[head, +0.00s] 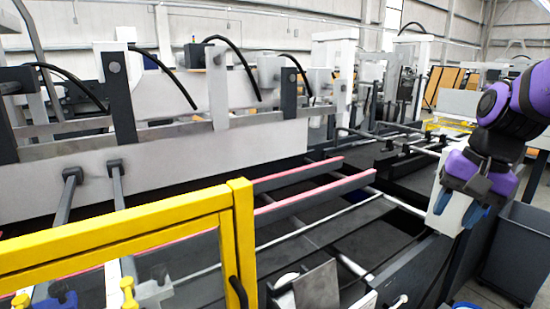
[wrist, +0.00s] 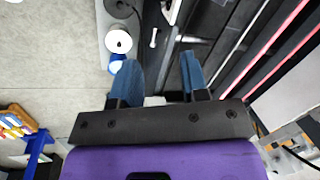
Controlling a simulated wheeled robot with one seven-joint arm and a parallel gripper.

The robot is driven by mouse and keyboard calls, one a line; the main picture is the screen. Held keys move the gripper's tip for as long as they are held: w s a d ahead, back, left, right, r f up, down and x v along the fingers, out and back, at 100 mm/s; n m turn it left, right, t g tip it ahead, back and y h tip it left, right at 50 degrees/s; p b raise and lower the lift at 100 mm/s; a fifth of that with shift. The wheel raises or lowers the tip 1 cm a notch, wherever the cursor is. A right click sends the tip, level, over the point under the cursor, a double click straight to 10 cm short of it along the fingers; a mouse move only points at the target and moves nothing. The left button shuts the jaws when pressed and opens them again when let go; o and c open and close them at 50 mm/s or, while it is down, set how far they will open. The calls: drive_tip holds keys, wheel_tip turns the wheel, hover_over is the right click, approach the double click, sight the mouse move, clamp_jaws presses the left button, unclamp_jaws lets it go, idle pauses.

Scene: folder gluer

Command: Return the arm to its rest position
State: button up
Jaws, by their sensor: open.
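My gripper (head: 460,207) hangs at the right side of the head view, at the end of my purple and black arm. Its two blue fingers point down and are spread apart with nothing between them. In the wrist view my gripper (wrist: 162,78) also shows open and empty, above the edge of the machine. The folder gluer (head: 180,165) fills the left and middle of the head view. A white box-like part (head: 446,208) of it stands right behind my fingers; I cannot tell whether they touch it.
A yellow guard frame (head: 120,235) stands at the front left. A dark grey bin (head: 515,255) stands on the floor at the right, below my arm. Pink-topped rails (head: 315,195) run along the machine. Open floor (wrist: 50,60) shows at the left of the wrist view.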

drive_tip(key=s+r+n+t+h, duration=0.2)
drive_tip(key=s+r+n+t, duration=0.2)
drive_tip(key=s, duration=0.7)
drive_tip(key=shift+a+r+n, duration=0.25)
drive_tip(key=shift+r+n, duration=0.25)
drive_tip(key=shift+n, duration=0.7)
drive_tip(key=shift+s, duration=0.1)
